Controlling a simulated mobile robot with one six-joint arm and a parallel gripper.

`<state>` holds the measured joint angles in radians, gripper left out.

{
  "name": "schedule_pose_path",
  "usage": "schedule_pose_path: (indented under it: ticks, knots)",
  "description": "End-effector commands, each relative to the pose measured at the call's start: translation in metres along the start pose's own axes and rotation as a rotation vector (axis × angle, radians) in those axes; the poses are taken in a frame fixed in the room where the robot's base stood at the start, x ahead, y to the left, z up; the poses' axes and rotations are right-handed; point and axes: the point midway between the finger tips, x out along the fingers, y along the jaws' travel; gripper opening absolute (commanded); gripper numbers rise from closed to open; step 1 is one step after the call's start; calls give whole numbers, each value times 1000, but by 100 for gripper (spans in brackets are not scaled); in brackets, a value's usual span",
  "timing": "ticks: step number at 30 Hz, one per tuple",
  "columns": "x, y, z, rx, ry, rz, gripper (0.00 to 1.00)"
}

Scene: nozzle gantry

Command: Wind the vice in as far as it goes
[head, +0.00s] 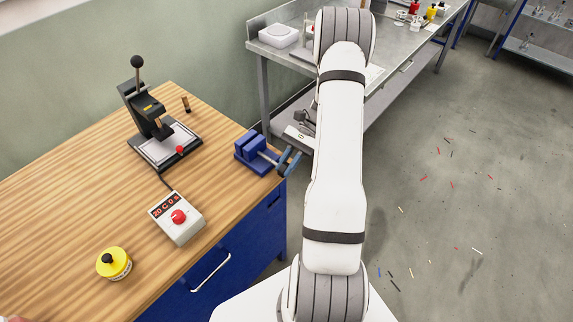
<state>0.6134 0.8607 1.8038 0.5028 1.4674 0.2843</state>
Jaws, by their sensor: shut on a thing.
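The blue vice (251,147) sits at the right edge of the wooden bench, with its screw end facing right toward my arm. Its two blue blocks show, but the picture is too small to tell how wide the gap between them is. My gripper (286,162) is at the screw end of the vice, just off the bench edge. It is shut on the vice handle, which is mostly hidden by the fingers.
The wooden bench (60,205) also bears a black lever press (150,110), a control box with a red knob (177,218) and a yellow round container (114,264). A metal table (400,60) stands behind. Small scraps lie on the open grey floor at right.

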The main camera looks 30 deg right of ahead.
Motion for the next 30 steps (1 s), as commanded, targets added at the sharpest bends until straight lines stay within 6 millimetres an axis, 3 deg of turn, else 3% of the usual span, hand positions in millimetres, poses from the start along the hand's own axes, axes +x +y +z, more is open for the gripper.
schedule_pose_path:
  ticks: [2, 3, 10, 20, 30]
  knots:
    - [0, 0, 0, 0, -1, 0, 0]
    - [0, 0, 0, 0, -1, 0, 21]
    - [0, 0, 0, 0, -1, 0, 40]
    - [-6, 0, -1, 0, 1, -1, 40]
    - [-60, 0, -2, -1, 2, -2, 40]
